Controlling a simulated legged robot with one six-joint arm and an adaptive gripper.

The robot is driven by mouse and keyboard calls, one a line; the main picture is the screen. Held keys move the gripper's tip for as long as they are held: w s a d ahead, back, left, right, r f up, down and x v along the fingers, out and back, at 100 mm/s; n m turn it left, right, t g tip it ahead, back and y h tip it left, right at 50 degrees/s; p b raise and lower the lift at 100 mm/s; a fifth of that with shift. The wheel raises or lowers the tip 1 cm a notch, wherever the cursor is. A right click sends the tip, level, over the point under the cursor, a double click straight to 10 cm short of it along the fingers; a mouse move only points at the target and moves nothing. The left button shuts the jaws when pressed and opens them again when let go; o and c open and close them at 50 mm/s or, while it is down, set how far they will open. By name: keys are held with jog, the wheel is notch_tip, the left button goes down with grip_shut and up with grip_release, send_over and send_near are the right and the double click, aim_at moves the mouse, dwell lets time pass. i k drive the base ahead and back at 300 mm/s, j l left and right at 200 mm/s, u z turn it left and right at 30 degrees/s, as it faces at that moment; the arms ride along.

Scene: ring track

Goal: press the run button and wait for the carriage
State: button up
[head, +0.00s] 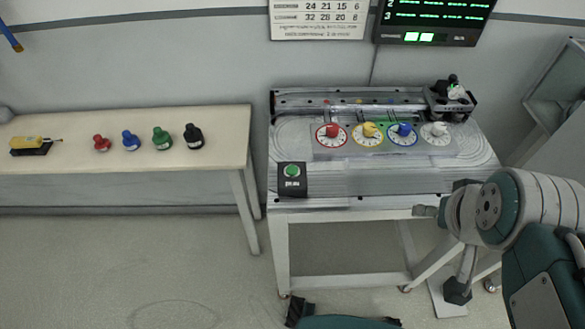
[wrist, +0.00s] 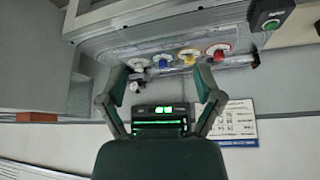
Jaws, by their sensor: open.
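The run button (head: 291,171) is a green round button on a black box at the front left corner of the ring track table (head: 350,186). It also shows in the wrist view at the top right (wrist: 271,24). The carriage (head: 438,104) is at the back right corner of the track, with a black and white object (head: 455,89) on it. My gripper (wrist: 160,97) is open in the wrist view, with nothing between its fingers, and is apart from the button. The wrist view is upside down. In the head view I cannot make out the fingertips.
Red (head: 332,132), yellow (head: 370,131), blue (head: 403,131) and white (head: 438,130) knobs on dials line the track's middle. A side table (head: 100,180) at left holds coloured bottle-like pieces and a yellow tool (head: 33,144). A lit display (head: 434,20) hangs above. Open floor lies in front.

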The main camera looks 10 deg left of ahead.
aim_at(291, 170)
jog(key=k+j, duration=0.1)
jog(key=j, duration=0.25)
jog(key=k+j, duration=0.1)
jog(key=j, duration=0.25)
jog(key=k+j, duration=0.1)
jog(key=j, duration=0.3)
jog(key=j+z, duration=0.1)
jog(key=j, duration=0.25)
jog(key=k, duration=0.05)
